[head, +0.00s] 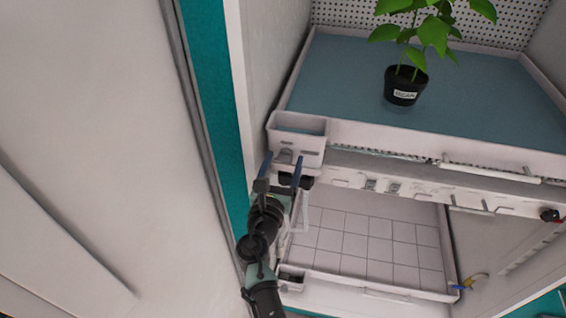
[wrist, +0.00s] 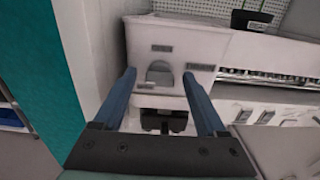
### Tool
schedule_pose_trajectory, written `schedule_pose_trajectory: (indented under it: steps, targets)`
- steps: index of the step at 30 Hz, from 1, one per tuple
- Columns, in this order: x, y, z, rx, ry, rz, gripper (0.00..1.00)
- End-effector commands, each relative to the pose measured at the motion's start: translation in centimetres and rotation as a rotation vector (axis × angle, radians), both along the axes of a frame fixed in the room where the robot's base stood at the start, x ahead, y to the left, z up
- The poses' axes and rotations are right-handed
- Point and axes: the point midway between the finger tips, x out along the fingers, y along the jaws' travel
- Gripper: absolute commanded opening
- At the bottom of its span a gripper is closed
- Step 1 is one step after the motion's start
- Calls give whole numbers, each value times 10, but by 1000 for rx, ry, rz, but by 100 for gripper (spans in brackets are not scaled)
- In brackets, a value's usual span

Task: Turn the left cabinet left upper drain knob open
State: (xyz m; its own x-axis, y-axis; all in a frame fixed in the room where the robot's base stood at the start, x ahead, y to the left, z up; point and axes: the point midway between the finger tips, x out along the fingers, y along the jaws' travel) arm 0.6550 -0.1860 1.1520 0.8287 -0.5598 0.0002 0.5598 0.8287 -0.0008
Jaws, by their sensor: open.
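A white drain box (head: 312,145) sits at the left front corner of the upper tray. On its front face is a grey rounded knob-like part (wrist: 160,72) with small label plates around it; I cannot read the labels. A black fitting (wrist: 165,121) hangs just below the box and also shows in the head view (head: 300,182). My gripper (head: 283,158) is open, with its two blue fingers pointing at the box front. In the wrist view, the fingertips (wrist: 160,76) appear on either side of the grey part, with nothing held. I cannot tell whether they touch the box.
A potted plant (head: 404,86) stands on the blue upper tray surface (head: 335,75). A lower tray (head: 370,240) has a grid floor. A teal-edged wall is close on the left.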

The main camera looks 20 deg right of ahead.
Motion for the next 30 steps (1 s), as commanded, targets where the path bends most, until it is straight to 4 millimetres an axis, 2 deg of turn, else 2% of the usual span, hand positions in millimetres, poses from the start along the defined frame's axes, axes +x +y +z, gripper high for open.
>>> schedule_pose_trajectory:
  steps: [6, 18, 30]
  targets:
    - [0, 0, 0, 0, 0, 0, 74]
    - [0, 0, 0, 1, -1, 0, 2]
    - [0, 0, -2, 41, -27, 0, 0]
